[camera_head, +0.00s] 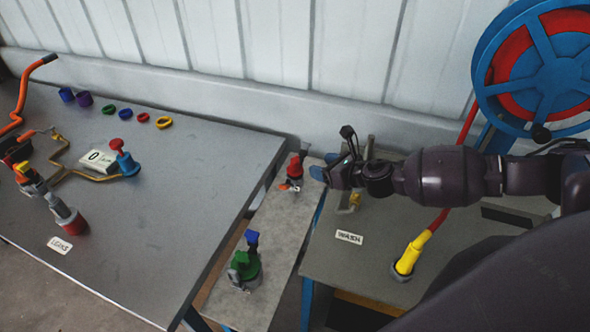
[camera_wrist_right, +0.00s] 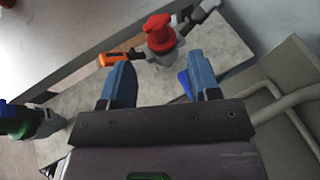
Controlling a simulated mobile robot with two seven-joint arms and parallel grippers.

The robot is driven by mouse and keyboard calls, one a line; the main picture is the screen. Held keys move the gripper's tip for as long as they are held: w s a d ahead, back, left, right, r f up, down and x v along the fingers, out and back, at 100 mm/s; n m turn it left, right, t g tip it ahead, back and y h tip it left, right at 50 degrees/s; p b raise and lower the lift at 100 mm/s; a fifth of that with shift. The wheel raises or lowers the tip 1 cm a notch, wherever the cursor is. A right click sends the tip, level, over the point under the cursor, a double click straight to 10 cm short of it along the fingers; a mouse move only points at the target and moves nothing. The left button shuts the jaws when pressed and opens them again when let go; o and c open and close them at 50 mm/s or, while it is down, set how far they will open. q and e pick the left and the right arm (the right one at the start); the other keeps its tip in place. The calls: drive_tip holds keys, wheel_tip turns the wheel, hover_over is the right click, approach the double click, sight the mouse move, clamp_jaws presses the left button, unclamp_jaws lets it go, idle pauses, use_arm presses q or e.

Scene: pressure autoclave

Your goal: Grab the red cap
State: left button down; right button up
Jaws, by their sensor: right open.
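The red cap (camera_head: 296,166) sits on a grey fitting on the narrow grey plate between the two tables. In the right wrist view the red cap (camera_wrist_right: 158,32) stands upright on its fitting, just beyond the fingertips. My right gripper (camera_head: 322,171) is to the right of the cap in the head view. Its two blue fingers are apart in the wrist view (camera_wrist_right: 160,70), with nothing held between them. The cap looks roughly centred ahead of the gap, apart from the fingers. My left gripper is not in view.
A green fitting with a blue top (camera_head: 246,260) stands nearer on the same plate. An orange handle (camera_wrist_right: 114,59) projects left from the red-capped fitting. A yellow nozzle (camera_head: 410,256) with a red hose stands on the WASH table. The LEAKS table (camera_head: 190,200) has clear room on its right.

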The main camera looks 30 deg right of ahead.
sight(296, 160)
drive_tip(key=shift+a+x, duration=0.1)
drive_tip(key=shift+x, duration=2.6)
drive_tip(key=shift+a+x, duration=0.15)
drive_tip(key=shift+x, duration=2.5)
drive_tip(key=shift+r, duration=0.15)
drive_tip(key=c, duration=1)
drive_tip(key=shift+c, duration=0.2)
